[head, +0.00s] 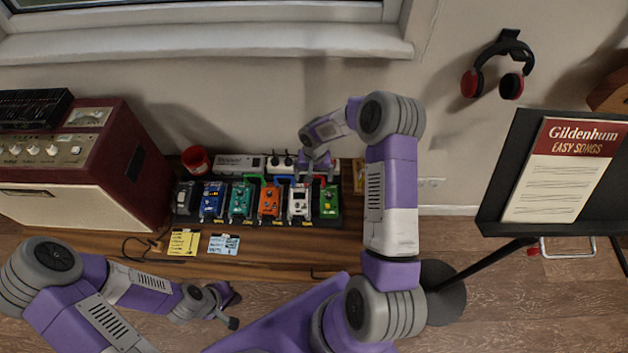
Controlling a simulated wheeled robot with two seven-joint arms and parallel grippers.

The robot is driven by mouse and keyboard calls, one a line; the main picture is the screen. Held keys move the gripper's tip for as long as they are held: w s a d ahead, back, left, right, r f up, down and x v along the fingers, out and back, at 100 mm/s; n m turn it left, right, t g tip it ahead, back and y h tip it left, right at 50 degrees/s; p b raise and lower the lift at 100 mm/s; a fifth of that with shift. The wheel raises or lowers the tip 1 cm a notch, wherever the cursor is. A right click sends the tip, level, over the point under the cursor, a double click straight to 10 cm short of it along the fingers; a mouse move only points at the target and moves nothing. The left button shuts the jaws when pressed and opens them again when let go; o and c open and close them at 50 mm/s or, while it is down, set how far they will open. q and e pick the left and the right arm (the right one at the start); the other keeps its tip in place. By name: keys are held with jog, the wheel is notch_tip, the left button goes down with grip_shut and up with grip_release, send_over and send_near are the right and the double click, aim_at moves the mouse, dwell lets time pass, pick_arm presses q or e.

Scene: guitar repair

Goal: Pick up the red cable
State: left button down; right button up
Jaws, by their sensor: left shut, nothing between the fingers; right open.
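A short red cable (322,179) shows at the back of the pedalboard (262,221), between the white pedal (299,203) and the green pedal (329,203). It is small and partly hidden by my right gripper (316,175). My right gripper is open and points down over the back of these two pedals, right by the red cable. I cannot tell whether its fingers touch the cable. My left gripper (234,311) is shut and empty, low in front of the wooden bench (270,262), well away from the pedals.
Blue (212,201), teal (241,202) and orange (269,202) pedals stand close to the left. A power strip (240,164) lies behind, with a red cup (196,159) beside it. A red amplifier (130,150) stands left, a music stand (520,205) right.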

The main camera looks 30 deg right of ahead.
jog(key=f, duration=0.2)
jog(key=w+f+b, duration=0.1)
jog(key=f, duration=0.1)
jog(key=d+f+b, duration=0.1)
jog(key=f, duration=0.2)
jog(key=shift+w+d, duration=0.1)
jog(key=shift+w, duration=0.1)
jog(key=shift+c, duration=0.3)
jog(key=c, duration=0.9)
